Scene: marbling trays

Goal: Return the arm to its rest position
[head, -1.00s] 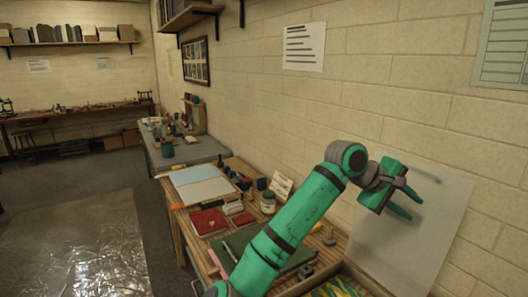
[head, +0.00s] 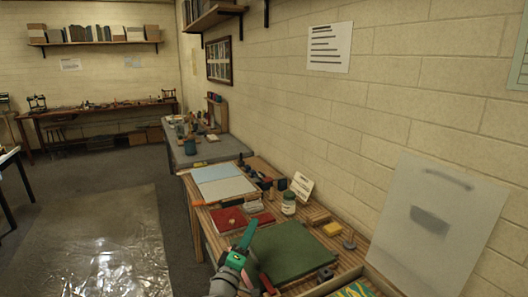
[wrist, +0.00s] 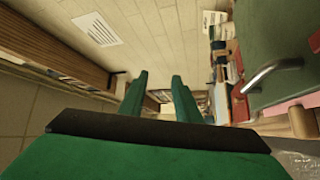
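My gripper (head: 246,232) is green with dark trim and shows low in the head view, near the left front edge of the wooden worktable (head: 203,222). My arm is drawn in low, and only its end is visible at the bottom of the picture. In the wrist view my gripper (wrist: 158,85) has its two green fingers apart with nothing between them. It holds nothing.
Beside my gripper on the table lie a dark green board (head: 290,250) and a red tray (head: 229,219). A jar (head: 288,204) stands behind. A pale sheet (head: 425,225) leans on the wall at right. The floor at left carries a shiny plastic sheet (head: 110,245).

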